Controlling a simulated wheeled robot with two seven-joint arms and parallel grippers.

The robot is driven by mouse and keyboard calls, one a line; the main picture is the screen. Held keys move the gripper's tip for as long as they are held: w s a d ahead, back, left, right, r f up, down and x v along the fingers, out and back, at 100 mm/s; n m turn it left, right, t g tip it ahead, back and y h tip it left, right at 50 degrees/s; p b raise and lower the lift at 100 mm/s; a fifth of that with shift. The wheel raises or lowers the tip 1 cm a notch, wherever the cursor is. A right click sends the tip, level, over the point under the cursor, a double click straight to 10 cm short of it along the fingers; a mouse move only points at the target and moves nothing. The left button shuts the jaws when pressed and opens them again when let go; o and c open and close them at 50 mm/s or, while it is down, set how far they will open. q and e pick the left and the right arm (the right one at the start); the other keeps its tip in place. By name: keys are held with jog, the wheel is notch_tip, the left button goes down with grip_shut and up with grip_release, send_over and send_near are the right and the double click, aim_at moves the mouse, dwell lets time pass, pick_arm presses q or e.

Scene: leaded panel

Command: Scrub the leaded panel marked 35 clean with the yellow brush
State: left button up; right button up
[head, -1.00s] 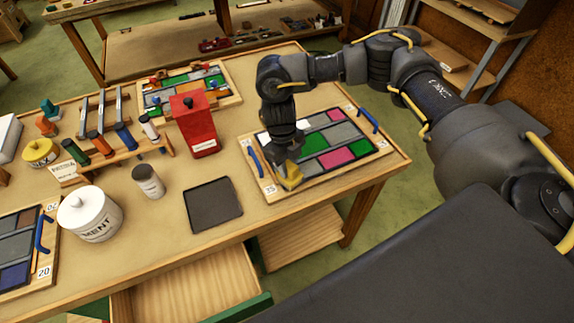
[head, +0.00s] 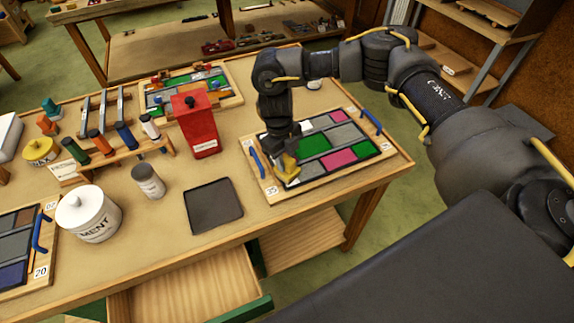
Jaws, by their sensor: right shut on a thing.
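The leaded panel marked 35 (head: 345,133) lies on a wooden board at the right of the table, with green, pink, white and grey panes and blue handles at both ends. My right gripper (head: 284,157) points down over the panel's left part. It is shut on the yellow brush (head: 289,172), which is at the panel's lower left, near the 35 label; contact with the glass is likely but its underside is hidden. The gripper and forearm hide part of the panel's left side. My left gripper is not in view.
A dark square mat (head: 214,205) lies left of the panel. A red canister (head: 196,126), a grey jar (head: 148,182) and a white cement pot (head: 88,213) stand farther left. Another panel marked 20 (head: 18,240) is at the left edge. An open drawer (head: 190,286) juts out below.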

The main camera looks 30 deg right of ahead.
jog(key=shift+w, duration=0.1)
jog(key=shift+w+b, duration=0.7)
jog(key=shift+w, duration=0.75)
jog(key=shift+d, duration=0.1)
jog(key=shift+w+f+b, duration=0.1)
jog(key=shift+w+b, duration=0.4)
jog(key=shift+w, duration=1.05)
jog(key=shift+d, duration=0.1)
jog(key=shift+w, duration=0.1)
jog(key=shift+w+b, duration=0.8)
jog(key=shift+w, duration=0.65)
